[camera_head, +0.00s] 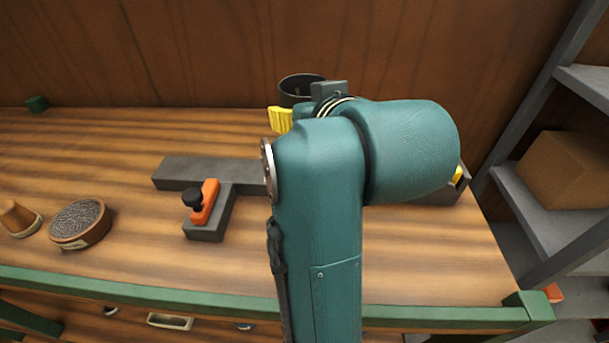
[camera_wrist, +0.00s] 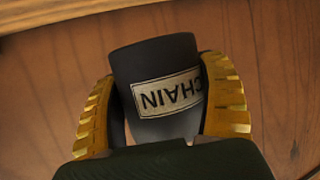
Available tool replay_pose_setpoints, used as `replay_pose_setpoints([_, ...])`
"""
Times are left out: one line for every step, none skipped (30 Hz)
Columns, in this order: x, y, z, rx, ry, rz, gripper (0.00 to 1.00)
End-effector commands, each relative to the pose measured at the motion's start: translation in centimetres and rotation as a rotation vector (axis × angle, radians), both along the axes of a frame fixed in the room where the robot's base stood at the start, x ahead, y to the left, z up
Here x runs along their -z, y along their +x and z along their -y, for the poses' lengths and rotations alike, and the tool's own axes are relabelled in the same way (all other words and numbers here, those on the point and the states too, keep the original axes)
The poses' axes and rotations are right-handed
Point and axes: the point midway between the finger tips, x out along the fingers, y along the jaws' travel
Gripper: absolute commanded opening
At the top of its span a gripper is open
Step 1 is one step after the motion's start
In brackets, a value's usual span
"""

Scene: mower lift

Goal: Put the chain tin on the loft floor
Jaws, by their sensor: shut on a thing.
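The chain tin (camera_wrist: 155,58) is a dark cylinder with a pale label reading CHAIN, upside down in the wrist view. My gripper (camera_wrist: 165,85) is shut on it, with a ribbed yellow finger on each side. In the head view the tin (camera_head: 302,90) shows its open rim behind my arm, in front of the wooden back wall. One yellow finger shows there beside it; the other is hidden. I cannot tell how high the tin is above the bench. I cannot pick out a loft floor in either view.
On the bench (camera_head: 90,150), a dark grey fixture (camera_head: 208,172) with an orange clamp (camera_head: 206,202) lies left of my arm. A round bristled item (camera_head: 80,223) and a tan cone (camera_head: 18,217) stand farther left. Grey shelving (camera_head: 562,232) with a cardboard box (camera_head: 568,170) is at right.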

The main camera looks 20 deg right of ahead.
Motion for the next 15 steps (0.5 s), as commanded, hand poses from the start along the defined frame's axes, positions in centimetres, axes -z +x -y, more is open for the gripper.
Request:
replay_pose_setpoints([-0.3,0.0,-0.1,-0.001,-0.001,0.006,0.36])
replay_pose_setpoints([-0.3,0.0,-0.1,-0.001,-0.001,0.006,0.36])
replay_pose_setpoints([-0.3,0.0,-0.1,-0.001,-0.001,0.006,0.36])
replay_pose_setpoints([-0.3,0.0,-0.1,-0.001,-0.001,0.006,0.36])
replay_pose_setpoints([-0.3,0.0,-0.1,-0.001,-0.001,0.006,0.36])
replay_pose_setpoints([-0.1,0.0,-0.1,-0.001,-0.001,0.005,0.36])
replay_pose_setpoints([0.3,0.0,-0.1,-0.001,-0.001,0.003,0.36])
replay_pose_setpoints([0.8,0.1,-0.1,-0.001,-0.001,0.002,0.36])
replay_pose_setpoints([1.6,0.0,-0.1,-0.002,0.000,0.000,0.36])
replay_pose_setpoints([2.2,0.0,-0.1,-0.002,0.001,-0.001,0.36])
replay_pose_setpoints([2.8,0.0,-0.1,-0.002,0.000,0.000,0.36])
replay_pose_setpoints([3.5,0.0,-0.1,-0.002,0.000,0.000,0.36])
replay_pose_setpoints([4.0,0.0,-0.1,-0.002,0.000,0.001,0.36])
replay_pose_setpoints([4.3,0.0,-0.1,-0.001,-0.001,0.003,0.36])
replay_pose_setpoints([4.7,0.0,-0.1,-0.001,-0.001,0.003,0.36])
